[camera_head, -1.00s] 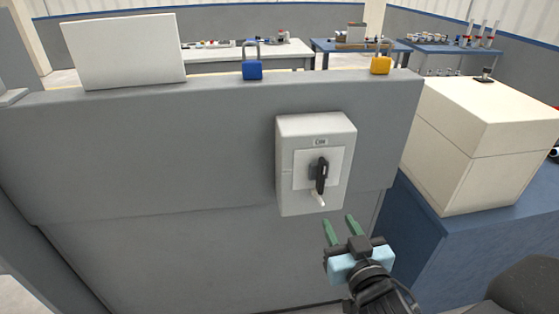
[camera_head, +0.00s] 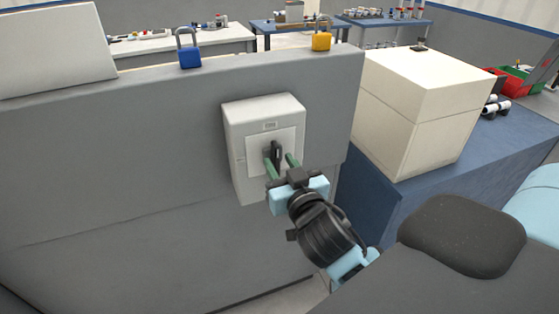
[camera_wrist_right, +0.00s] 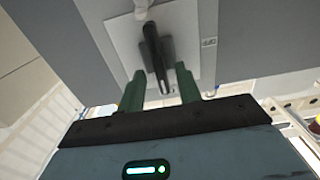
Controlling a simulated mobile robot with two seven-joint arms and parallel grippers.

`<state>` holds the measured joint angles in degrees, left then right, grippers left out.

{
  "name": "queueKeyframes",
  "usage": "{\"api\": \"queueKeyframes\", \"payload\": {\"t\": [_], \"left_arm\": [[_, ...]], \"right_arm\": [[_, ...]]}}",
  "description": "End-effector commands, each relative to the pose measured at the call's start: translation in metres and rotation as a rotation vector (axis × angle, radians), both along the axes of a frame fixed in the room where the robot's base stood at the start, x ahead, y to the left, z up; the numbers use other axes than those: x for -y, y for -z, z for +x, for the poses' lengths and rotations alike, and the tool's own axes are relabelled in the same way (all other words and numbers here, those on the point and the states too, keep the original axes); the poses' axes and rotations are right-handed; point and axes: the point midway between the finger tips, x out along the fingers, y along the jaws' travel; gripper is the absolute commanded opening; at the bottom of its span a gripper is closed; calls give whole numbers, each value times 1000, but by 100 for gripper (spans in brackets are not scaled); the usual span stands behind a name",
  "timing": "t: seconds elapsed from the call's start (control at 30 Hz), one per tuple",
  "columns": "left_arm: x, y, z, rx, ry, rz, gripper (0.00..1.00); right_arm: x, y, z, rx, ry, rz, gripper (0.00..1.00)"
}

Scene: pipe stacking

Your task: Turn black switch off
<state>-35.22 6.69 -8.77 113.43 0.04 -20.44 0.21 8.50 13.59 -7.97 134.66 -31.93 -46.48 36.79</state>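The black switch (camera_head: 275,152) sits on a pale plate on the front of a light grey switch box (camera_head: 240,125), fixed to a grey panel. Its handle looks about upright in the head view. My right gripper (camera_head: 281,166) is in front of the switch, with its green fingers apart on either side of the handle's lower part. In the right wrist view the switch (camera_wrist_right: 155,55) stands in line with the gap between the open fingers (camera_wrist_right: 160,88). I cannot tell whether either finger touches it. My left gripper is not in view.
A blue padlock (camera_head: 189,52) and a yellow padlock (camera_head: 321,38) stand on the panel's top ledge. A cream box (camera_head: 415,110) stands on a blue bench (camera_head: 440,175) to the right. Tables with parts are in the background.

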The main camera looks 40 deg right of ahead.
Motion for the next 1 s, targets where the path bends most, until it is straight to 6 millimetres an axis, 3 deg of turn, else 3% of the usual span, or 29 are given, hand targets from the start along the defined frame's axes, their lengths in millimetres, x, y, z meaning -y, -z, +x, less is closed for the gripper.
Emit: {"api": "queueKeyframes", "payload": {"t": [0.2, 0.47, 0.73, 1.0], "left_arm": [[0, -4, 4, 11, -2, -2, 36], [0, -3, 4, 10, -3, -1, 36], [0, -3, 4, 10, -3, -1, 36], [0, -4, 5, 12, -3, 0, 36]], "right_arm": [[3, 0, 14, 0, -1, 0, 34], [3, 1, 15, -2, -1, 0, 34], [3, 1, 15, -2, 0, 0, 1], [3, 0, 15, -3, 0, -9, 0]]}}
